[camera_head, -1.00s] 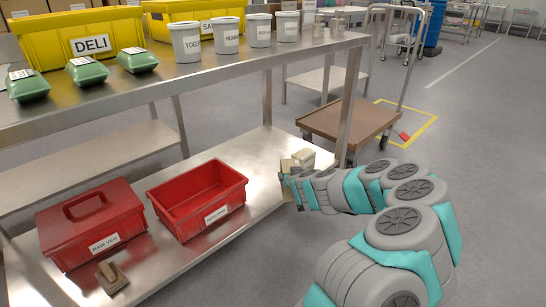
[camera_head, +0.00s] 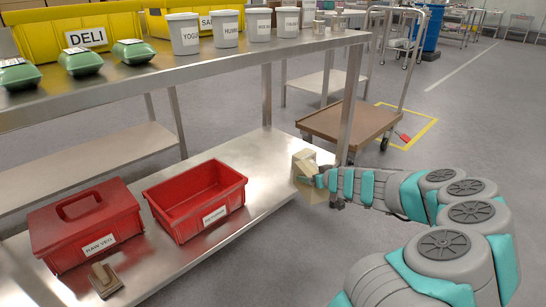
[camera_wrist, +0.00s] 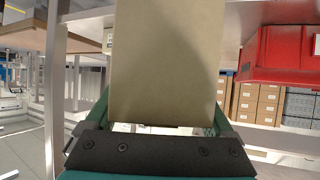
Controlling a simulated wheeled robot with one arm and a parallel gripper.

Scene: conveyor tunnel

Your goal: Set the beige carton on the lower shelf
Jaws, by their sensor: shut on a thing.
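The beige carton (camera_head: 306,168) is in my gripper (camera_head: 318,178), which is shut on it. In the head view it is at the right end of the lower shelf (camera_head: 262,150), near the front edge and close to the right front leg. I cannot tell whether it touches the shelf. In the wrist view the carton (camera_wrist: 168,65) fills the middle between the green fingers of my gripper (camera_wrist: 160,120), and it hides much of what is behind it.
A red bin (camera_head: 198,200) and a lidded red box (camera_head: 85,225) stand left on the lower shelf, with a small brown block (camera_head: 105,279) in front. The upper shelf (camera_head: 215,70) carries tubs and yellow bins. A brown cart (camera_head: 340,125) stands behind the right end.

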